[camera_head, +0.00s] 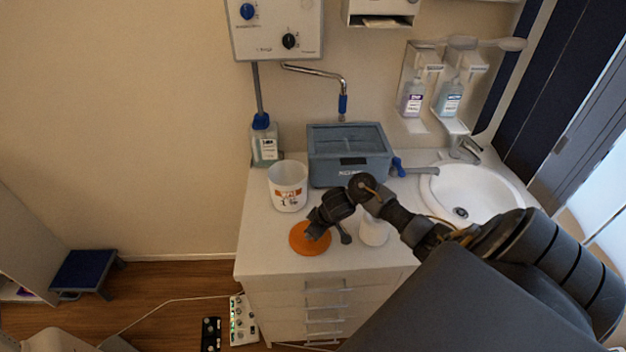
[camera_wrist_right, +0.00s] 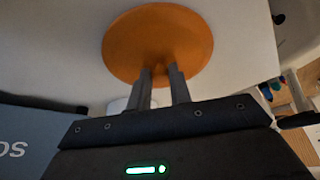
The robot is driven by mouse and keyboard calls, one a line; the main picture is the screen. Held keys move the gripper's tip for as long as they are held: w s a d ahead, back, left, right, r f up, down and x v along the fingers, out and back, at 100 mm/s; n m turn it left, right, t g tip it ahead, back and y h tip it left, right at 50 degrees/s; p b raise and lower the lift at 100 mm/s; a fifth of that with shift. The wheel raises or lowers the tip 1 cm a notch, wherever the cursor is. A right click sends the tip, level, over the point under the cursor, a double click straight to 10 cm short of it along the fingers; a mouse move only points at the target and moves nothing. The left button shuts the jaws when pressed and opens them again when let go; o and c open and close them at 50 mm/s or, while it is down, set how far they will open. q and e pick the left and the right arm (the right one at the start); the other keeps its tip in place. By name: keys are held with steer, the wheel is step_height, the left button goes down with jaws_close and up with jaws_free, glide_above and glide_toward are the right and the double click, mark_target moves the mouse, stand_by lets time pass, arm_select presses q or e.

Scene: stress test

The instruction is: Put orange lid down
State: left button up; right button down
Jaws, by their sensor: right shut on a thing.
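The round orange lid (camera_head: 309,239) is at the front left of the white counter in the head view. It also shows in the right wrist view (camera_wrist_right: 158,42), with the two fingers of my right gripper (camera_wrist_right: 160,78) closed on the knob at its middle. In the head view my right gripper (camera_head: 318,226) is over the lid. I cannot tell whether the lid touches the counter or is slightly above it. My left gripper is not in view.
A white tub (camera_head: 288,187) with a label stands behind the lid. A white container (camera_head: 374,231) stands to the right, partly behind my arm. A blue-grey box (camera_head: 349,155) and a sink (camera_head: 470,192) are further back. The counter's front edge is close to the lid.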

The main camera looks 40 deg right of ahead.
steer(key=shift+f, duration=0.15)
steer(key=c, duration=1.3)
jaws_free()
steer(key=shift+r, duration=0.2)
steer(key=p+v, duration=0.2)
steer(key=v, duration=1)
steer(key=shift+p, duration=0.3)
